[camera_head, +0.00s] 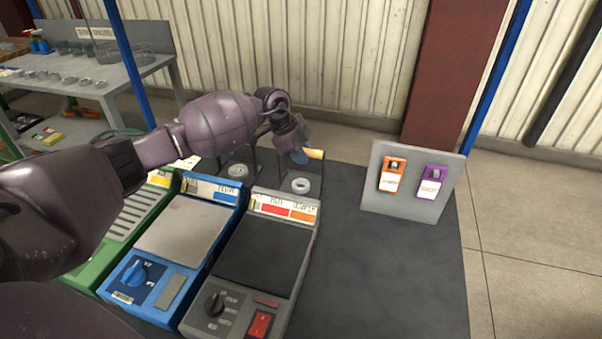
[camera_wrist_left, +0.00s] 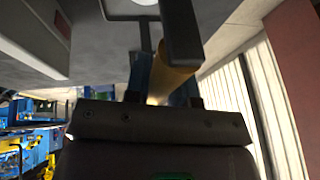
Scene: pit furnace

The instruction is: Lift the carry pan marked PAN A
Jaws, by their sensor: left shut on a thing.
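My left gripper (camera_head: 301,156) reaches over the back of the bench and is shut on the wooden handle (camera_head: 314,154) of a dark carry pan (camera_head: 316,184). A pale ring-shaped piece (camera_head: 300,185) shows in this pan. In the left wrist view, the blue fingers of the gripper (camera_wrist_left: 164,92) stand on both sides of the tan handle (camera_wrist_left: 172,78), and a dark upright of the pan (camera_wrist_left: 181,32) is close by. No PAN A mark is readable. Whether the pan touches the bench cannot be told. My right gripper is not in view.
A second dark pan with a pale piece (camera_head: 237,171) stands to the left. Green, blue (camera_head: 185,230) and grey (camera_head: 262,250) devices stand in front. A grey board (camera_head: 411,205) with orange and purple tags stands right. The dark bench top (camera_head: 390,270) is clear at front right.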

